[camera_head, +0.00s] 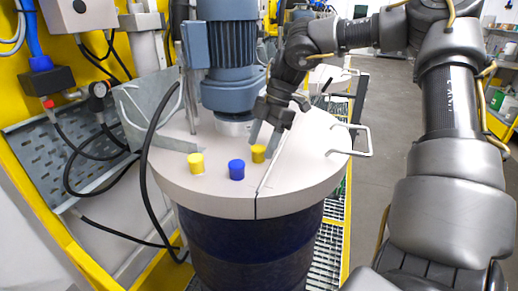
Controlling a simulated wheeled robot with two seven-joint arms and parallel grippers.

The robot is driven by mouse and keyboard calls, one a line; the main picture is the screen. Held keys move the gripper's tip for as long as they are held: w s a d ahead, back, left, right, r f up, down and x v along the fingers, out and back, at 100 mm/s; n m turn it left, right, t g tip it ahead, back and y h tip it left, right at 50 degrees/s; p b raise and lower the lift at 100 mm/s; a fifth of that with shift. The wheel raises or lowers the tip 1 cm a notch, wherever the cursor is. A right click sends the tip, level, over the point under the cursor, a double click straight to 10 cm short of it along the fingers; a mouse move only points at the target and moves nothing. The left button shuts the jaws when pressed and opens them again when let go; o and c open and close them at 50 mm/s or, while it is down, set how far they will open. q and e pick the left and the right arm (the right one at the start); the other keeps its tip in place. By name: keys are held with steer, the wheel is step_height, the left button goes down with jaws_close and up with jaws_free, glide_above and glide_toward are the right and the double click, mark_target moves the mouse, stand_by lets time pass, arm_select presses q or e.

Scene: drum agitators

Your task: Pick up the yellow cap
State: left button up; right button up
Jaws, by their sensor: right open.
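Two yellow caps stand on the pale round drum lid (210,196). One yellow cap (196,163) is at the left, near the lid's front edge. The other yellow cap (258,153) is to the right, close to the lid's split line. My right gripper (263,141) reaches down from the upper right, its open fingers pointing at this right yellow cap. The fingertips are right behind or beside the cap; I cannot tell whether they touch it. My left gripper is out of view.
A blue cap (237,169) stands between the yellow caps. The grey-blue agitator motor (229,62) rises behind them. A black hose (147,170) curves past the lid's left side. A wire handle (353,139) sticks out at the lid's right.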

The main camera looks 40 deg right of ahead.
steer(key=shift+x, duration=1.1)
steer(key=c, duration=1.1)
steer(key=shift+o, duration=0.2)
steer(key=shift+r, duration=0.1)
steer(key=shift+w+d+r, duration=0.1)
steer(key=shift+w+r, duration=0.05)
steer(key=shift+r, duration=0.4)
step_height(320, 180, up, 2)
steer(key=shift+d+r+b, duration=0.1)
steer(key=shift+b, duration=0.25)
steer(key=s+d+r+b, duration=0.1)
steer(key=s+d+r, duration=0.8)
steer(key=d, duration=0.1)
steer(key=shift+d+r, duration=0.3)
steer(key=shift+d, duration=0.05)
